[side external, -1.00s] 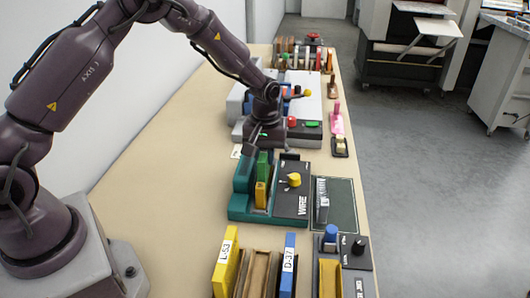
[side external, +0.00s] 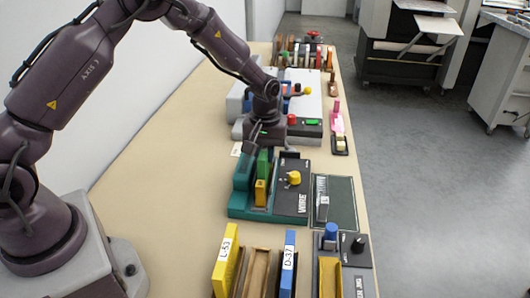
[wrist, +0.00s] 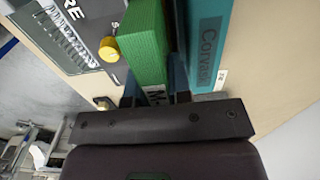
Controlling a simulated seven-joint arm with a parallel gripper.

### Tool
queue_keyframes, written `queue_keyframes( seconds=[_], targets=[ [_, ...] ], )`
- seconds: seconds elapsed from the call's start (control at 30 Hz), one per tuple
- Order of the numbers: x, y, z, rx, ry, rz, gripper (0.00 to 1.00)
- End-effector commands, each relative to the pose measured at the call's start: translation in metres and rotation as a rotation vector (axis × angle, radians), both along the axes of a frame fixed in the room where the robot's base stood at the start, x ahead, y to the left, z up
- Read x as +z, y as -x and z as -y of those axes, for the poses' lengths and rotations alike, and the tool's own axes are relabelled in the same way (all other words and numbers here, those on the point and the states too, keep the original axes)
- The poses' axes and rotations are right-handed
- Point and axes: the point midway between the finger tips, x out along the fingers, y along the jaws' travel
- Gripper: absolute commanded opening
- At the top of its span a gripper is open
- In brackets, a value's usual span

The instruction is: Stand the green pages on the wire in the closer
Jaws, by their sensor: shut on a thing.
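The green pages (side external: 263,163) are an upright green block in the slot of the teal wire closer (side external: 240,211), between its tall back wall and the black WIRE panel (side external: 291,203). My gripper (side external: 262,142) is above the closer. In the wrist view my gripper (wrist: 155,98) is shut on the near end of the green pages (wrist: 146,45), with the teal wall marked Corvash (wrist: 207,40) close on their right. The lower edge of the pages and any wire under them are hidden.
A yellow block (side external: 260,192) stands in front of the green pages. A yellow knob (side external: 293,178) sits on the panel. Yellow and blue labelled holders (side external: 228,257) stand nearer the camera. Another machine (side external: 305,128) is behind. The table's left side is clear.

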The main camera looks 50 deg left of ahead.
Motion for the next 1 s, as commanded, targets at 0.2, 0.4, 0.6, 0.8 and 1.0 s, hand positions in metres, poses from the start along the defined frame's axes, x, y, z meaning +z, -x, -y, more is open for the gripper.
queue_keyframes(
  seconds=[0.2,0.4,0.6,0.8,1.0],
  targets=[
    [-0.002,0.000,0.000,0.000,0.001,0.001,0.00],
    [-0.006,0.000,0.000,0.000,0.001,0.001,0.00],
    [-0.010,0.000,0.000,0.000,0.001,0.001,0.00],
    [-0.012,-0.001,0.000,0.000,0.000,0.001,0.30],
    [-0.012,0.000,0.000,0.000,0.000,0.000,0.30]
  ],
)
